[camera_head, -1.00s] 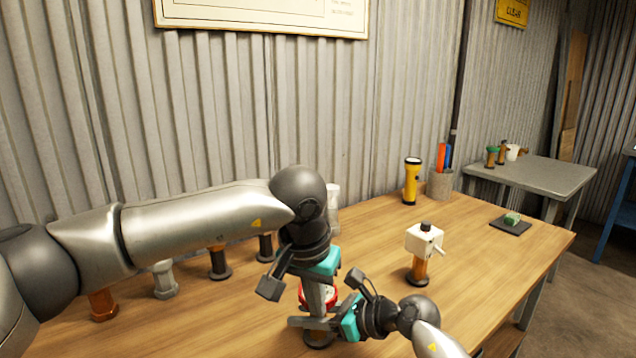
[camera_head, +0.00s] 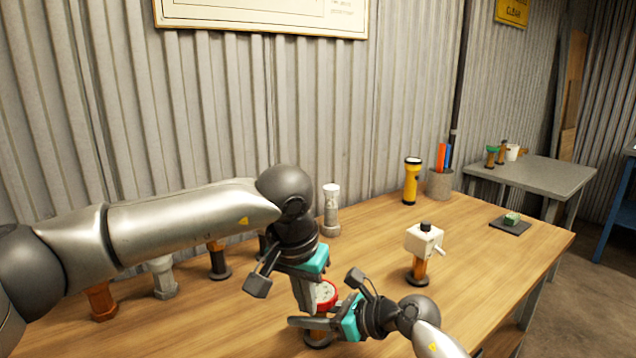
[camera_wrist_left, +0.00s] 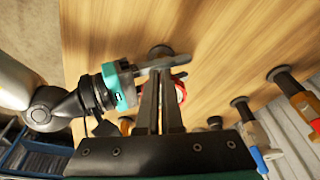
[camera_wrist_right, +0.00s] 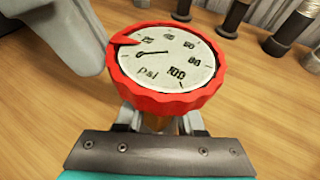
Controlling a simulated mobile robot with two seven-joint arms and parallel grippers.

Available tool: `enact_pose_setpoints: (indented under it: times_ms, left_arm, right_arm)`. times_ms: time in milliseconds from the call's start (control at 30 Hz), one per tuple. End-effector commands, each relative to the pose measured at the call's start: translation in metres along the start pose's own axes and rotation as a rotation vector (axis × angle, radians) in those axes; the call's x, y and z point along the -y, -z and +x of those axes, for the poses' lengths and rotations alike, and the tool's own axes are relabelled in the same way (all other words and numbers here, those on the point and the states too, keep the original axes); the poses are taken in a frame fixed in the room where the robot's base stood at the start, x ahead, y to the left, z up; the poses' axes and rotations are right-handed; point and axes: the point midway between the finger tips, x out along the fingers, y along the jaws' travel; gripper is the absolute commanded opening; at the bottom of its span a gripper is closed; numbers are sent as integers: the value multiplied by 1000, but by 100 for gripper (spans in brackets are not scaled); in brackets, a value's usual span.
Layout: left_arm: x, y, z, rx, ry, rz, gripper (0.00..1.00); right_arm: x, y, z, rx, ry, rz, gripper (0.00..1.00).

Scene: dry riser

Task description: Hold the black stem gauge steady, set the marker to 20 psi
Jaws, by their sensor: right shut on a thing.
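The gauge has a red ring and white psi dial (camera_wrist_right: 165,58). It also shows in the head view (camera_head: 327,294). Its red marker (camera_wrist_right: 124,40) points in at the dial's left, just short of the 20 label. My right gripper (camera_head: 318,324) is shut around the stem below the dial; the stem's visible part looks brown (camera_wrist_right: 158,122). The base rests on the table. My left gripper (camera_wrist_left: 158,85) points down beside the ring, its fingers close together and empty. Its finger (camera_wrist_right: 68,35) is left of the ring; contact is unclear.
A white-headed device (camera_head: 424,240) stands right of the gauge on the wooden table (camera_head: 370,260). Several stemmed pieces, one orange (camera_head: 101,301), stand behind on the left. A yellow torch (camera_head: 412,182) and a pen cup (camera_head: 440,184) are at the back.

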Motion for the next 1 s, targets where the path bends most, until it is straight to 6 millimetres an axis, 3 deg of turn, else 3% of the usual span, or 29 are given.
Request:
enact_pose_setpoints:
  times_ms: [700, 1000]
  left_arm:
    - [20, 5, 0, -6, 1, -2, 0]
    - [21, -2, -1, -5, -1, -1, 0]
  right_arm:
    - [-2, 1, 1, -1, -7, -1, 0]
    - [-3, 0, 1, -1, -8, 0, 0]
